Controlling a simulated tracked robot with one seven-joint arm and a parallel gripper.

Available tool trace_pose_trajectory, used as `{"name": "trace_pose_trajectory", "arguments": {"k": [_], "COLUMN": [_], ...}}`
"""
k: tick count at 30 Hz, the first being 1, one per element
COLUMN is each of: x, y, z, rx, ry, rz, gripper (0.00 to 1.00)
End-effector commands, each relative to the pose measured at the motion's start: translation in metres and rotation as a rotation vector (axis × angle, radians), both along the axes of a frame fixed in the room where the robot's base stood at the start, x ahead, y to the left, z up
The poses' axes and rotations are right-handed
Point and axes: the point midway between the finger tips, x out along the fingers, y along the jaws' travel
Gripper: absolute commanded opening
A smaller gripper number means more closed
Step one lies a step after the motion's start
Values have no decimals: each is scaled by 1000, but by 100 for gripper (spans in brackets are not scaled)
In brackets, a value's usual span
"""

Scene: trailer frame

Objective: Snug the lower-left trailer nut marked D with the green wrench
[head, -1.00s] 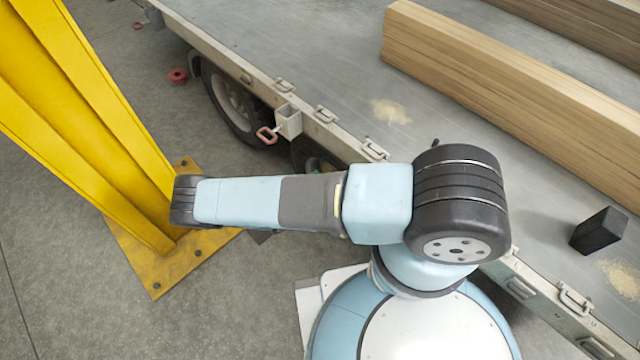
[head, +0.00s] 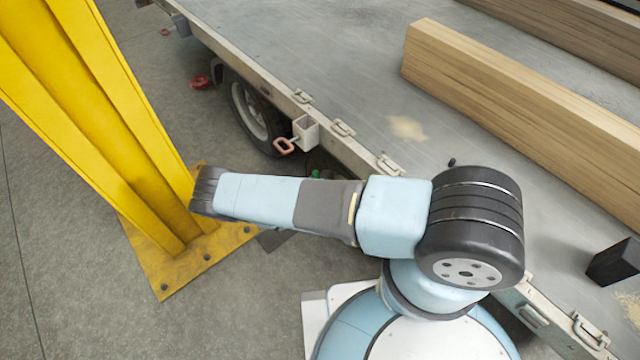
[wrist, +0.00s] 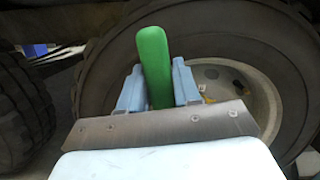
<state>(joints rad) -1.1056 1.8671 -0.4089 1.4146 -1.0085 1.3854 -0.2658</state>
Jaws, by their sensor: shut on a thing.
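My gripper (wrist: 158,85) is shut on the green wrench (wrist: 153,55). Its two blue-grey fingers stand on either side of the green handle, which points up in the wrist view. The wrench's head is hidden. A small bit of green (head: 316,174) shows behind my arm in the head view. A trailer wheel (wrist: 235,90) with a pale rim fills the background of the wrist view, beyond the wrench. I cannot make out the nut marked D or any letter. My arm hides the gripper in the head view.
A yellow post (head: 100,110) on a bolted base plate (head: 165,270) stands close to my arm on the left. The trailer bed (head: 320,60) carries timber beams (head: 520,110) and a black block (head: 614,262). A second tyre (wrist: 22,110) is at the wrist view's left.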

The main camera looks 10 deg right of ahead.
Motion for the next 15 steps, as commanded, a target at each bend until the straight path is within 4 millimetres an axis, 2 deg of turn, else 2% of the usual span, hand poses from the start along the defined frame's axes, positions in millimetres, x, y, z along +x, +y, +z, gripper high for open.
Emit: {"name": "trace_pose_trajectory", "arguments": {"k": [15], "x": [-6], "y": [-5], "z": [1], "rx": [16], "ry": [-26], "rz": [-1], "gripper": [0]}}
